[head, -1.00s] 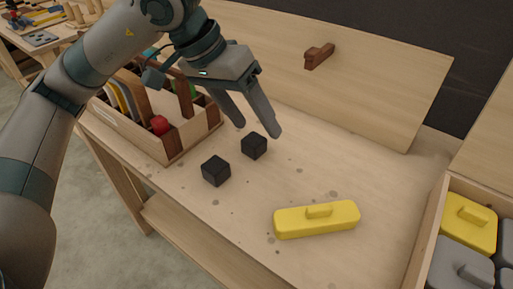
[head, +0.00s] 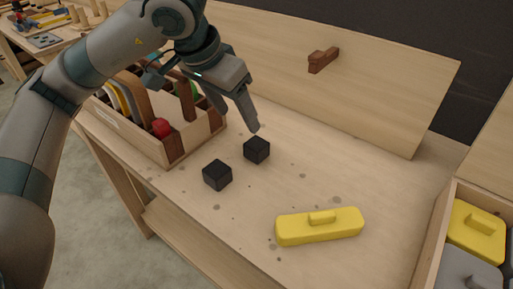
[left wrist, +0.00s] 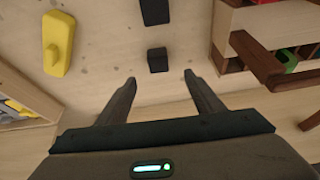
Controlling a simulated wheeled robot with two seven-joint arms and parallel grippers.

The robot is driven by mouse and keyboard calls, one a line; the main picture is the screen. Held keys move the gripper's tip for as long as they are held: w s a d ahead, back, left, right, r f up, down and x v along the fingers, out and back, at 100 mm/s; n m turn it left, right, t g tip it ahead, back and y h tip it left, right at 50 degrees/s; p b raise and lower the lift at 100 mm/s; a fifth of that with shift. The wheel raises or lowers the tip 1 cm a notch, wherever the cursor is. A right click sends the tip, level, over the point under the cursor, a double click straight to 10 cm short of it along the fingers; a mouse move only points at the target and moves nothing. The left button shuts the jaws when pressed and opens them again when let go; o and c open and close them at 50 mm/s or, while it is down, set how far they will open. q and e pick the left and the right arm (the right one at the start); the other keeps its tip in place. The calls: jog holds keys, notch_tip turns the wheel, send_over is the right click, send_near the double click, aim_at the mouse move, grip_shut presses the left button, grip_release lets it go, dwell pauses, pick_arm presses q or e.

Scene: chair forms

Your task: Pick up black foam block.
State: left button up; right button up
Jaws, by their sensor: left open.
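Two small black foam blocks lie on the wooden bench top. One black block (head: 256,150) is nearer the back, and the other black block (head: 217,175) is nearer the front edge. My left gripper (head: 241,120) is open and empty, above and just behind the back block. In the left wrist view, the back block (left wrist: 157,60) is centred just beyond the open fingertips (left wrist: 160,78), apart from them. The front block (left wrist: 155,12) is farther off at the top edge. My right gripper is not in view.
A wooden divided box (head: 170,140) with a red piece stands close left of the blocks. A yellow block with a handle (head: 319,225) lies to the right. A brown wooden piece (head: 323,60) is on the back board. A crate (head: 433,235) stands far right.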

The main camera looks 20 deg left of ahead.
aim_at(256, 143)
pick_arm(q)
jog(key=p+x, duration=0.1)
jog(key=x, duration=0.7)
jog(key=shift+f, duration=0.15)
jog(key=shift+w+d+f, duration=0.1)
jog(key=shift+f, duration=0.2)
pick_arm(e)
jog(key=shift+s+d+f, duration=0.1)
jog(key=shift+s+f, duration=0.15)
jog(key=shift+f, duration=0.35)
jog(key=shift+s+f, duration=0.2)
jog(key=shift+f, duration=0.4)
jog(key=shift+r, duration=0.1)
pick_arm(q)
jog(key=shift+w+d+f, duration=0.1)
jog(key=shift+d+f, duration=0.05)
jog(key=shift+f, duration=0.05)
jog(key=shift+w+d+f+p, duration=0.2)
jog(key=shift+f+p, duration=0.1)
jog(key=shift+p, duration=0.15)
jog(key=shift+p+x, duration=0.5)
jog(key=shift+x, duration=1.5)
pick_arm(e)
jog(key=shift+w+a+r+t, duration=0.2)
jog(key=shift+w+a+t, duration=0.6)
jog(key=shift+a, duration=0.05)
pick_arm(q)
jog(key=shift+w+d+r, duration=0.1)
jog(key=c, duration=1.1)
